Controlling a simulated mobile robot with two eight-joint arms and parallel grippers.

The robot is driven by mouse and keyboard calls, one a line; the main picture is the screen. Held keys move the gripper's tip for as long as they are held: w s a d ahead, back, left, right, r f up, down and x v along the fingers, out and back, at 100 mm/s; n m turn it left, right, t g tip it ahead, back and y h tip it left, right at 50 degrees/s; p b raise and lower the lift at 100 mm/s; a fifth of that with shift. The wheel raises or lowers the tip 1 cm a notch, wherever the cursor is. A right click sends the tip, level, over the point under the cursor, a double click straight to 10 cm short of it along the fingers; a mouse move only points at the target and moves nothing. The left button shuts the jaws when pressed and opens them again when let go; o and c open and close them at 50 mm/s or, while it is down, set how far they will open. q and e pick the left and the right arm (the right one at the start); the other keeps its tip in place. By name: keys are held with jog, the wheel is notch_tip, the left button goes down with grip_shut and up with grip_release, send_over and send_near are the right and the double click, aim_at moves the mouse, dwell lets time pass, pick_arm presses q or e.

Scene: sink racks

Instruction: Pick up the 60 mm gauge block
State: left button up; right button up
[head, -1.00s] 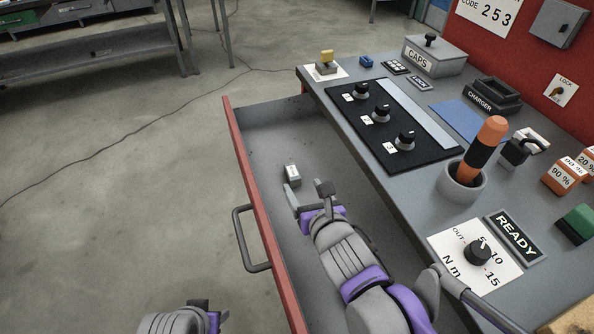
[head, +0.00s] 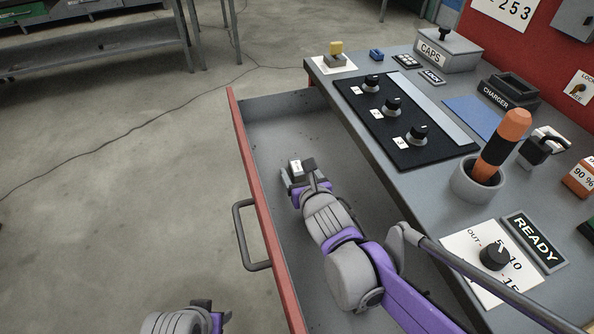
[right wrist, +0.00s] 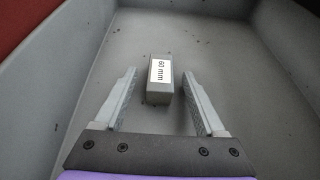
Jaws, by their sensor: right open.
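The 60 mm gauge block (right wrist: 160,82) is a grey block with a white "60 mm" label on its top, lying on the drawer floor. In the head view the block (head: 296,170) shows at the tip of my right gripper (head: 297,177). In the right wrist view my right gripper (right wrist: 160,102) is open, with one finger on each side of the block's near part and a gap on both sides. My left gripper (head: 203,310) is at the bottom of the head view, outside the drawer; its jaws are too unclear to tell.
The open drawer (head: 262,210) has a red front with a dark handle (head: 243,235). The bench top (head: 430,185) overhangs at right, carrying a black knob panel (head: 360,130), an orange-handled tool (head: 500,145) in a cup, and a torque dial (head: 494,257). The drawer's far floor is clear.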

jog(key=shift+w, duration=0.15)
grip_shut()
dwell(1.4)
